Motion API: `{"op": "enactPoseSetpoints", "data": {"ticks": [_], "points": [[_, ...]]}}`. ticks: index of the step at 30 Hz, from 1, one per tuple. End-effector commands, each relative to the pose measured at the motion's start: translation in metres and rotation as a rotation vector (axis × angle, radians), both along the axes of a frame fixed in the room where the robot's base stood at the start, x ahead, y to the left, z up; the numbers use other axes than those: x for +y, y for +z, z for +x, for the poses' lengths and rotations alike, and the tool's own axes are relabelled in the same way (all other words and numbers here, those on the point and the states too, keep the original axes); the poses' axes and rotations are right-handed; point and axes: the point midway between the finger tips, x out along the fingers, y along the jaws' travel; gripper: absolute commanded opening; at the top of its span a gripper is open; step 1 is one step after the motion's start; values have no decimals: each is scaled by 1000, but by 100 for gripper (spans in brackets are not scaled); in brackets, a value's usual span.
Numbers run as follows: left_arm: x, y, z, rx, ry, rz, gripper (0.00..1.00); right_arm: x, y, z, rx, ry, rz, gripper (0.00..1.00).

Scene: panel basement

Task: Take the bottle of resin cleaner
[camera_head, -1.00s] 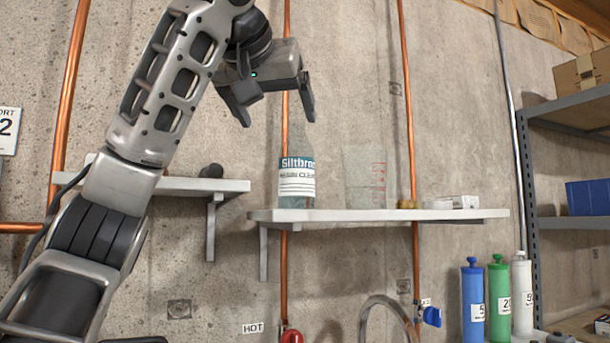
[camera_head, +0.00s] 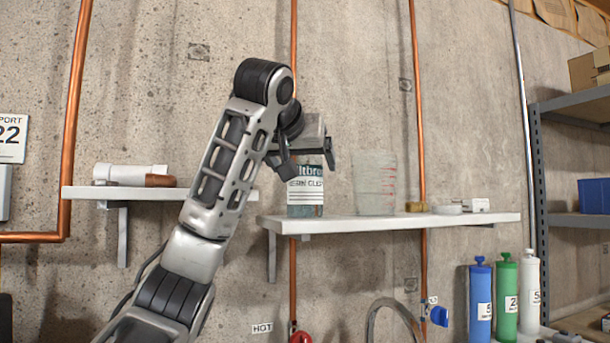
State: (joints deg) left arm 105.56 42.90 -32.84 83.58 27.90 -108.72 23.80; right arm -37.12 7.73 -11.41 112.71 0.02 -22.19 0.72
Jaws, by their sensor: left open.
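The bottle of resin cleaner (camera_head: 306,191) stands upright at the left end of the right white wall shelf. It is clear, with a white and teal label. My left gripper (camera_head: 308,172) is open at the bottle's upper part, with one finger on each side of it in the picture. The gripper hides the bottle's neck and top. I cannot tell whether the fingers touch the bottle. My right gripper is not in view.
A clear graduated beaker (camera_head: 375,184) stands close to the bottle's right. Small items lie farther right on the shelf (camera_head: 400,222). A copper pipe (camera_head: 293,260) runs vertically behind the bottle.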

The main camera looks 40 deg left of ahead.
Motion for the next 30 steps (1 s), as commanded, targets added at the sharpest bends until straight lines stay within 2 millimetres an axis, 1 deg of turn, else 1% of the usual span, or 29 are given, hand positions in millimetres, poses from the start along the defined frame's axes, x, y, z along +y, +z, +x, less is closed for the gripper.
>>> {"op": "enactPoseSetpoints", "data": {"ticks": [1,6,9,14,15,17,18,20,21,30], "points": [[6,-1,7,6,5,-1,86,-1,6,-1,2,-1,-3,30],[14,-10,24,3,1,1,86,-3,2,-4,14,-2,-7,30],[16,-12,27,2,2,0,86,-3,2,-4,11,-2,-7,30],[15,-12,27,1,1,0,86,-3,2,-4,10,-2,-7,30],[15,-12,27,1,1,0,80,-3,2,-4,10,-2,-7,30],[15,-12,27,1,1,0,63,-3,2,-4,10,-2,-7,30],[15,-12,27,1,1,0,52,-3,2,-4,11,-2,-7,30],[15,-12,27,1,1,0,36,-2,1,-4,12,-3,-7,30],[15,-12,27,1,1,0,30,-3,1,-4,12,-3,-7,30],[15,-11,27,-2,0,0,30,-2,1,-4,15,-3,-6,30]]}}
